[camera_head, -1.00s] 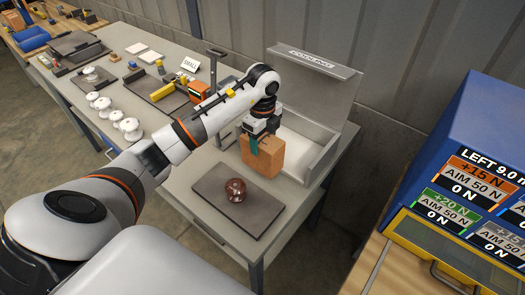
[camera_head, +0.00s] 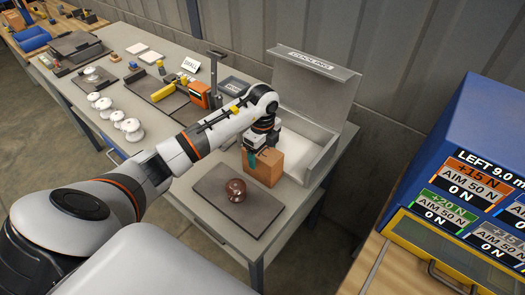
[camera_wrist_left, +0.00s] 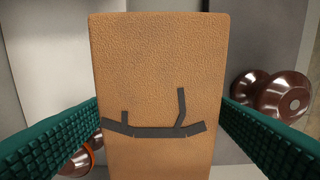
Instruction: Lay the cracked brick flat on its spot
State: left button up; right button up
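The cracked brick (camera_head: 267,169) is an orange-tan block at the end of my left arm, beside the open grey box. In the left wrist view the brick (camera_wrist_left: 160,60) fills the middle, with a dark branching crack line across its face. My left gripper (camera_head: 256,152) has its green fingers on either side of the brick; in the wrist view they press against its two edges. The brick is upright in the head view; whether its bottom touches the table is hard to tell. No marked spot for it can be made out. My right gripper is not in view.
A brown insulator (camera_head: 236,190) sits on the dark mat (camera_head: 258,213) in front of the brick. The box's raised lid (camera_head: 315,85) stands behind. White insulators (camera_head: 115,115) line the table's left edge. An orange device (camera_head: 199,95) stands farther back. A blue cabinet (camera_head: 465,130) is at right.

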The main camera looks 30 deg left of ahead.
pick_arm(q)
jog(key=shift+r, duration=0.4)
notch_tip(320, 180, up, 12)
jog(key=b, duration=0.2)
jog(key=shift+f, duration=0.2)
dwell(0.3)
